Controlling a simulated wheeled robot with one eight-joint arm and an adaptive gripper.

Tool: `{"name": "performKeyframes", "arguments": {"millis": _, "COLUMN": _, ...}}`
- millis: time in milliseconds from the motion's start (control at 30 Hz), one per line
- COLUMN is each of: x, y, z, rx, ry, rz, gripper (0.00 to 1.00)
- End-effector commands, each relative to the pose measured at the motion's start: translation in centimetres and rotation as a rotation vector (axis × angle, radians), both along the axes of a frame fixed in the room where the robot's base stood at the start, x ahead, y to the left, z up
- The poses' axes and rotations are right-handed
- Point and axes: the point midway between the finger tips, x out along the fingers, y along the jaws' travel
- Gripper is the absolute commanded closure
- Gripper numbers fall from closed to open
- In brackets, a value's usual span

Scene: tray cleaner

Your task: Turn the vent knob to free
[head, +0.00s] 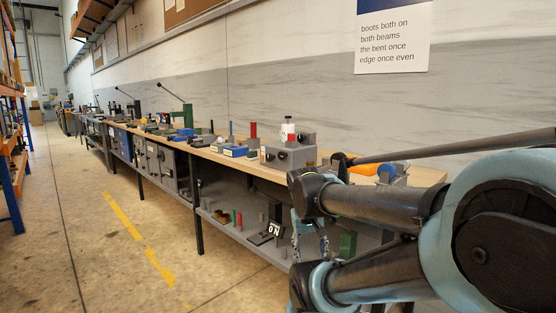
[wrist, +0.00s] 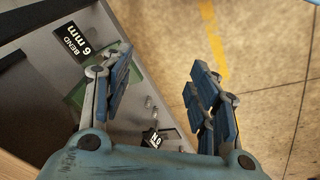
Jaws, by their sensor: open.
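I cannot make out which part is the vent knob. A grey box-shaped unit (head: 287,156) with dark round parts on its front stands at the bench's front edge in the head view, with a white and red cylinder above it. My gripper (wrist: 160,85) is open and empty in the wrist view, its two blue-padded fingers wide apart. It points down past the bench front, over the lower shelf and the floor. In the head view my gripper (head: 311,238) hangs below bench-top height, partly hidden by my arm.
The long wooden bench (head: 420,177) runs along the wall. A small black-and-white sign (head: 274,229) and several blocks sit on its lower shelf. A "BEND 6 mm" sign (wrist: 78,40) shows in the wrist view. The concrete floor (head: 90,260) left of the bench is clear.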

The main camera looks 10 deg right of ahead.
Motion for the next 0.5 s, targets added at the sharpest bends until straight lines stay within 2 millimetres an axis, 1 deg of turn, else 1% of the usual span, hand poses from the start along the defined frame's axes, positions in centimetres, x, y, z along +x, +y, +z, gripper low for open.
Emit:
{"name": "performKeyframes", "arguments": {"millis": 33, "x": 1.2, "y": -0.4, "z": 0.9, "rx": -0.04, "ry": -0.004, "rz": -0.014, "gripper": 0.45}}
{"name": "performKeyframes", "arguments": {"millis": 167, "x": 4.0, "y": -1.6, "z": 2.8, "rx": -0.152, "ry": -0.028, "rz": -0.073, "gripper": 0.45}}
{"name": "performKeyframes", "arguments": {"millis": 200, "x": 5.0, "y": -1.9, "z": 3.4, "rx": -0.186, "ry": -0.042, "rz": -0.091, "gripper": 0.45}}
{"name": "performKeyframes", "arguments": {"millis": 267, "x": 6.4, "y": -2.2, "z": 4.4, "rx": -0.236, "ry": -0.063, "rz": -0.118, "gripper": 0.45}}
{"name": "performKeyframes", "arguments": {"millis": 400, "x": 10.0, "y": -2.4, "z": 6.6, "rx": -0.346, "ry": -0.133, "rz": -0.181, "gripper": 0.45}}
{"name": "performKeyframes", "arguments": {"millis": 500, "x": 12.7, "y": -2.1, "z": 8.2, "rx": -0.419, "ry": -0.199, "rz": -0.225, "gripper": 0.45}}
